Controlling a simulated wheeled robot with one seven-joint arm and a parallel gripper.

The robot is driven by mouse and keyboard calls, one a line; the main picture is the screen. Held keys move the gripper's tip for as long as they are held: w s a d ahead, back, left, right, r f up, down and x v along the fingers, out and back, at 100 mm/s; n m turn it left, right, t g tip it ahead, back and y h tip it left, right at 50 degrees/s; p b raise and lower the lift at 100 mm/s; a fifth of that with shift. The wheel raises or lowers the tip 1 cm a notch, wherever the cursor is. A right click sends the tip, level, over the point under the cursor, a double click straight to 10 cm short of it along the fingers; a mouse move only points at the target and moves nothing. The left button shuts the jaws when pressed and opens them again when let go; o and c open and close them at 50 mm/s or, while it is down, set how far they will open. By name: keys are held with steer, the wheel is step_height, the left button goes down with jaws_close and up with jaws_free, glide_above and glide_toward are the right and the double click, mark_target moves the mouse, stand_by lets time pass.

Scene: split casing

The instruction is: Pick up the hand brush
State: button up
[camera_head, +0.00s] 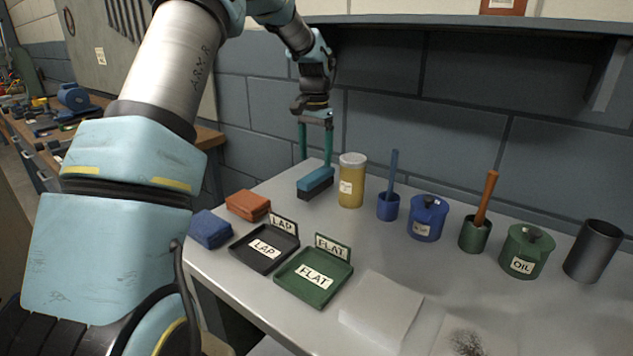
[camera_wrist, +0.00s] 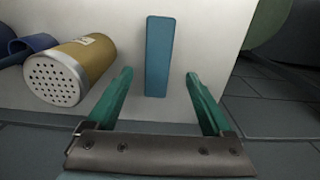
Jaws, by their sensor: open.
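The hand brush (camera_head: 316,181) has a blue back over a dark lower part and lies near the back edge of the light table. In the wrist view its blue back (camera_wrist: 159,56) shows from above as a long narrow bar. My gripper (camera_head: 315,163) has two green fingers pointing down above the brush. In the wrist view my gripper (camera_wrist: 160,82) is open and empty, with one finger on each side of the brush's line. The brush appears apart from both fingers.
A yellow shaker (camera_head: 351,182) stands just right of the brush and also shows in the wrist view (camera_wrist: 75,70). An orange block (camera_head: 247,205), a blue block (camera_head: 210,229), a black LAP tray (camera_head: 263,250) and a green FLAT tray (camera_head: 312,279) lie nearer. Several pots stand to the right.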

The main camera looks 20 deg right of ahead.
mark_target(317, 174)
steer(key=shift+s+d+f+p, duration=0.1)
steer(key=shift+f+p, duration=0.45)
steer(key=shift+f, duration=1.05)
steer(key=shift+s+f+p, duration=0.1)
steer(key=shift+f+p, duration=0.45)
steer(key=shift+f, duration=1)
jaws_close()
